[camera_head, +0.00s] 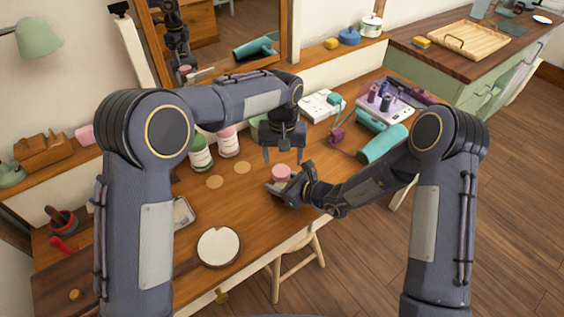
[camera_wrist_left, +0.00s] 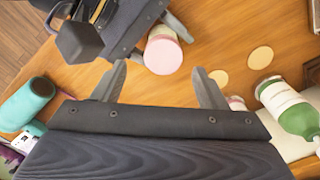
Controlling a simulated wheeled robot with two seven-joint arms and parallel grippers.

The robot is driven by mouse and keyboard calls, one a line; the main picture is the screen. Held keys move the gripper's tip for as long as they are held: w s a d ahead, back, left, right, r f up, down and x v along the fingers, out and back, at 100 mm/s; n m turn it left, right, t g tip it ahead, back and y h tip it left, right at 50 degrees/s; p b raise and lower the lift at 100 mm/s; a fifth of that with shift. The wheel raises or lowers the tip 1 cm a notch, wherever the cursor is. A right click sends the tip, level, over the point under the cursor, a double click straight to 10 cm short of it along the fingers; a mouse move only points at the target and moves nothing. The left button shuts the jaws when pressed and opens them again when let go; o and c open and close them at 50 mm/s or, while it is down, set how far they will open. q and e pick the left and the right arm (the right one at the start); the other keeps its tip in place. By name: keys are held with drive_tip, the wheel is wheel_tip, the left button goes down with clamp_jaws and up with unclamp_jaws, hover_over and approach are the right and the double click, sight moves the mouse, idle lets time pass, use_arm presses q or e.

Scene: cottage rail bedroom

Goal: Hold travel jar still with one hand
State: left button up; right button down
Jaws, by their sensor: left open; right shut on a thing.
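The travel jar, small with a pink lid (camera_head: 281,172), stands on the wooden table in front of me. It also shows in the left wrist view (camera_wrist_left: 163,55), where its lid faces the camera. My right gripper (camera_head: 280,187) comes in low from the right and is shut on the jar; its fingers partly hide the jar's body. My left gripper (camera_head: 283,157) is open and empty, pointing down just above and behind the jar, with its two fingers apart. In the left wrist view the jar lies beyond the gap between these fingers.
Two larger bottles with green and pink (camera_head: 201,153) (camera_head: 229,141) stand behind to the left. Two flat round discs (camera_head: 215,182) (camera_head: 243,167) lie near them. A round white-topped item (camera_head: 218,247) is at the front left. Table between is clear.

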sight(282, 170)
use_arm(q)
drive_tip(key=shift+a+r, duration=0.1)
drive_tip(key=shift+c, duration=0.4)
drive_tip(key=n, duration=0.2)
drive_tip(key=r+n, duration=0.1)
drive_tip(key=n, duration=0.3)
drive_tip(key=shift+r+n, duration=0.25)
drive_tip(key=shift+n, duration=0.15)
drive_tip(key=n, duration=0.2)
drive_tip(key=r+n, duration=0.1)
drive_tip(key=n, duration=0.2)
drive_tip(key=shift+w+r+n, duration=0.1)
drive_tip(key=shift+r+n, duration=0.2)
drive_tip(key=shift+r, duration=0.05)
drive_tip(key=shift+a, duration=0.1)
drive_tip(key=shift+f, duration=4.05)
